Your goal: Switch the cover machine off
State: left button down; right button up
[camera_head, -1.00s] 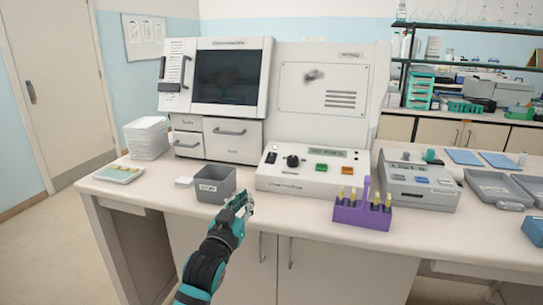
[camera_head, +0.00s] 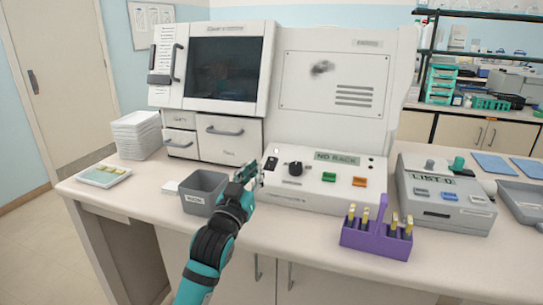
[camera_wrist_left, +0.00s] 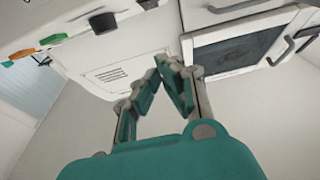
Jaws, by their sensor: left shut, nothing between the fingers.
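The white machine (camera_head: 310,126) stands at the centre of the bench with a low control panel in front. The panel carries a black rocker switch (camera_head: 271,163) at its left end, a black knob (camera_head: 295,168), a green button (camera_head: 328,177), an orange button (camera_head: 360,182) and a display (camera_head: 337,158) reading "NO RACK". My left gripper (camera_head: 252,172) is shut and empty, just left of the rocker switch. I cannot tell whether it touches the panel. In the left wrist view the gripper's fingertips (camera_wrist_left: 168,64) meet, and the knob (camera_wrist_left: 103,23) shows at upper left.
A grey bin (camera_head: 192,204) stands left of my gripper. A purple rack (camera_head: 378,238) with yellow-topped items stands in front of the panel. A grey device (camera_head: 440,212) is at right. A white stack (camera_head: 137,138) and tray (camera_head: 103,177) are at left.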

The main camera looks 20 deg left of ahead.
pick_arm(q)
notch_tip(320, 180, up, 2)
jog(key=p, duration=0.1)
send_over(270, 169)
jog(key=v, duration=0.2)
jog(key=shift+s+r, duration=0.15)
jog(key=shift+r, duration=0.15)
jog(key=shift+w+d+f, duration=0.1)
jog(key=shift+w+f, duration=0.65)
jog(key=shift+f, duration=0.3)
jog(key=shift+w+f, duration=0.3)
jog(key=shift+f, duration=0.3)
jog(key=shift+w+f, duration=0.1)
jog(key=shift+f, duration=0.1)
pick_arm(e)
jog(key=shift+s+d+r, duration=0.15)
jog(key=shift+s+r, duration=0.2)
jog(key=shift+r, duration=0.3)
